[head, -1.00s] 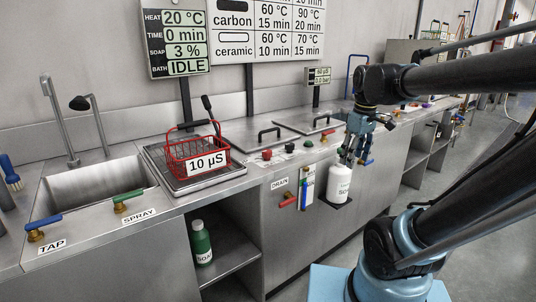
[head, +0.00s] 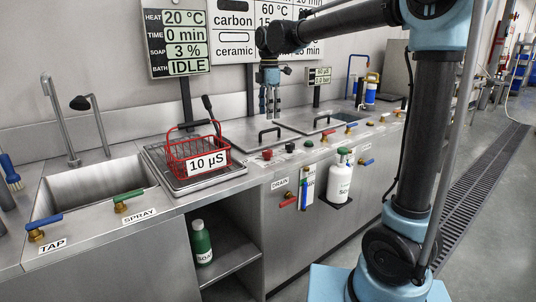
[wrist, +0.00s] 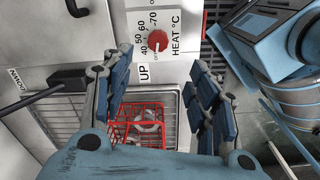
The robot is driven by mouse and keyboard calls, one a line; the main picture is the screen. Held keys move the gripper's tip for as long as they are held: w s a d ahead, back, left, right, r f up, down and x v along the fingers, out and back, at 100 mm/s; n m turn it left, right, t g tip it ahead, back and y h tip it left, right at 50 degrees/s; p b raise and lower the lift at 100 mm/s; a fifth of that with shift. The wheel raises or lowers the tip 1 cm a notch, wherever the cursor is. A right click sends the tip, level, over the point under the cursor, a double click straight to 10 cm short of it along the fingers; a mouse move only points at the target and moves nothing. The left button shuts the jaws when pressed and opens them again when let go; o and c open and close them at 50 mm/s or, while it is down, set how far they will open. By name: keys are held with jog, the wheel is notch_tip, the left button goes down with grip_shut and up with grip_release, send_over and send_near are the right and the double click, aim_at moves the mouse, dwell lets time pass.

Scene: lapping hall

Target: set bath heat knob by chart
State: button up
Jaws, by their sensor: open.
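The red heat knob (wrist: 158,42) shows in the wrist view beside a white "HEAT °C" scale (wrist: 165,20) marked 40 to 70; its exact setting is too small to read. In the head view the red knob (head: 267,155) is on the bench front. My gripper (head: 270,110) is open and empty, pointing down above the bench lids, above the knob and apart from it. The wall chart (head: 236,36) has carbon and ceramic rows; my arm hides much of its figures. The display (head: 178,40) reads heat 20 °C, time 0 min, soap 3 %, bath IDLE.
A red wire basket (head: 190,150) labelled 10 µS stands on the tray left of the knobs. Dark (head: 290,147) and green (head: 308,143) knobs sit right of the red one.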

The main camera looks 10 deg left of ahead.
aim_at(268, 150)
jog(key=f, duration=1.7)
jog(key=shift+a+f, duration=0.2)
jog(key=shift+a, duration=0.1)
jog(key=shift+c, duration=0.3)
jog(key=c, duration=1)
